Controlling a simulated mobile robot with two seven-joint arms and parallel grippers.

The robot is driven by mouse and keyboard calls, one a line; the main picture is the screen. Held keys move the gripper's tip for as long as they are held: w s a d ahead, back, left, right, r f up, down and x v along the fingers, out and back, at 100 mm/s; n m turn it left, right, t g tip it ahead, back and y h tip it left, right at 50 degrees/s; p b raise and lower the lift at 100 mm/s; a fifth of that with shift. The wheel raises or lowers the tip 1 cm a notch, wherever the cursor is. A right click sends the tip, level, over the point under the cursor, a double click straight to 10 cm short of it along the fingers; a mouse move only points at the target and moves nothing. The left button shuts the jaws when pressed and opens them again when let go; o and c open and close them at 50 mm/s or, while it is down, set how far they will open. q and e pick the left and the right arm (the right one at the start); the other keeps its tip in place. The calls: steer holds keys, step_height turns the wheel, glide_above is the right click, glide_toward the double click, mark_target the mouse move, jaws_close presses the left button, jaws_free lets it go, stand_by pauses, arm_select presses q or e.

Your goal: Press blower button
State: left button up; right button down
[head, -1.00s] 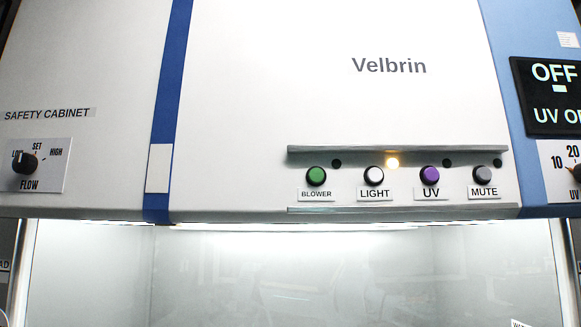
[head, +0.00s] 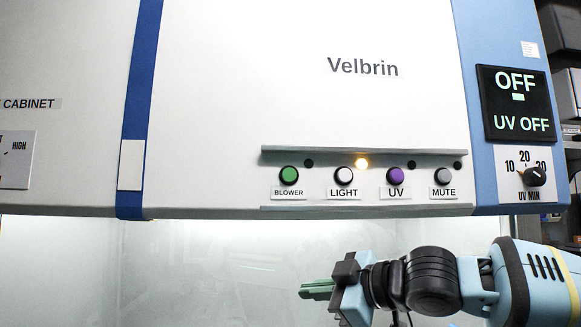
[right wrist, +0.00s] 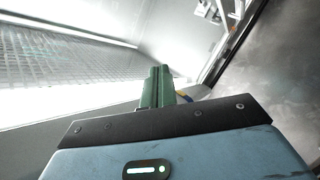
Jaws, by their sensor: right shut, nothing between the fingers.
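The green blower button (head: 289,175) is the leftmost of a row on the front panel of the white safety cabinet (head: 300,100). Its BLOWER label (head: 289,193) is below it, and the small lamp (head: 309,163) by it is dark. My right gripper (head: 303,290) comes in from the right, below the panel and in front of the cabinet opening. Its green fingers point left, shut and empty, apart from the button. They also show in the right wrist view (right wrist: 157,88). My left gripper is in neither view.
The light button (head: 344,176), with a lit lamp (head: 362,163), the purple UV button (head: 396,176) and the grey mute button (head: 443,176) sit to the right. A ledge (head: 360,151) juts above the row. A display (head: 516,103) reads OFF and UV OFF above a knob (head: 535,176).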

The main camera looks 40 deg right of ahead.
mark_target(289, 175)
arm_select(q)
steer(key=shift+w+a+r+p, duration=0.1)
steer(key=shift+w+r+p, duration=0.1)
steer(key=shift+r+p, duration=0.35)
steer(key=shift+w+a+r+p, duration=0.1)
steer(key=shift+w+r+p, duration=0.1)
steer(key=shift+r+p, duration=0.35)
arm_select(e)
steer(key=s+a+r, duration=0.3)
steer(key=r, duration=0.3)
steer(key=s+a+r+n+t, duration=0.1)
steer(key=s+a+r, duration=0.2)
steer(key=r, duration=0.4)
steer(key=s+a+r+n, duration=0.1)
steer(key=s+a+r, duration=0.2)
steer(key=r, duration=0.3)
steer(key=shift+s+a+r+t, duration=0.25)
steer(key=shift+r+t, duration=0.05)
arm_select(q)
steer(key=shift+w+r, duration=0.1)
